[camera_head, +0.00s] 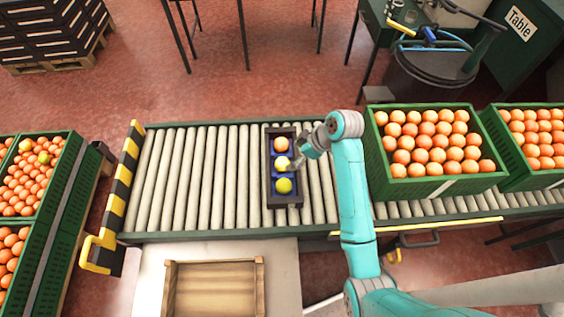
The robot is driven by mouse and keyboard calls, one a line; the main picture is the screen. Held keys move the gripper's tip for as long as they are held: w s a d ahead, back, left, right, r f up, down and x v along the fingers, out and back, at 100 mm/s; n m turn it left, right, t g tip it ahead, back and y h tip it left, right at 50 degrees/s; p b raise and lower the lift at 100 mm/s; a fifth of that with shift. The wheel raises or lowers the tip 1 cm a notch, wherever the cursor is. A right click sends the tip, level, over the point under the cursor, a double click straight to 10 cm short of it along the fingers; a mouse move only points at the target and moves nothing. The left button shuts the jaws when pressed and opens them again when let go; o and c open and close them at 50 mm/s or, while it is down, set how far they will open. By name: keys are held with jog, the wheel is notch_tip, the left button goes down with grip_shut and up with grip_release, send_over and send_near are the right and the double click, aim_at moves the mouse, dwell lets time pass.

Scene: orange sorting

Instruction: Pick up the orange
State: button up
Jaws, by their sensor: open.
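A dark narrow tray (270,195) lies on the roller conveyor and holds three round fruits in a column. The orange (281,144) is at the far end, a pale yellow fruit (282,163) is in the middle, and a yellow-green fruit (284,185) is at the near end. My gripper (294,166) is open and hangs at the right side of the tray, close to the middle fruit. It is small in this view, and I cannot tell whether it touches anything. My teal arm reaches in from the lower right.
Green crates full of oranges (434,185) stand on the conveyor (200,180) at the right. More green crates (60,215) stand at the left. An empty wooden box (215,290) lies in front of the conveyor. The rollers left of the tray are clear.

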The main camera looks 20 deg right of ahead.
aim_at(285, 161)
jog(key=x, duration=0.8)
jog(key=shift+w+d, duration=0.2)
jog(key=shift+w, duration=0.1)
jog(key=c, duration=1.3)
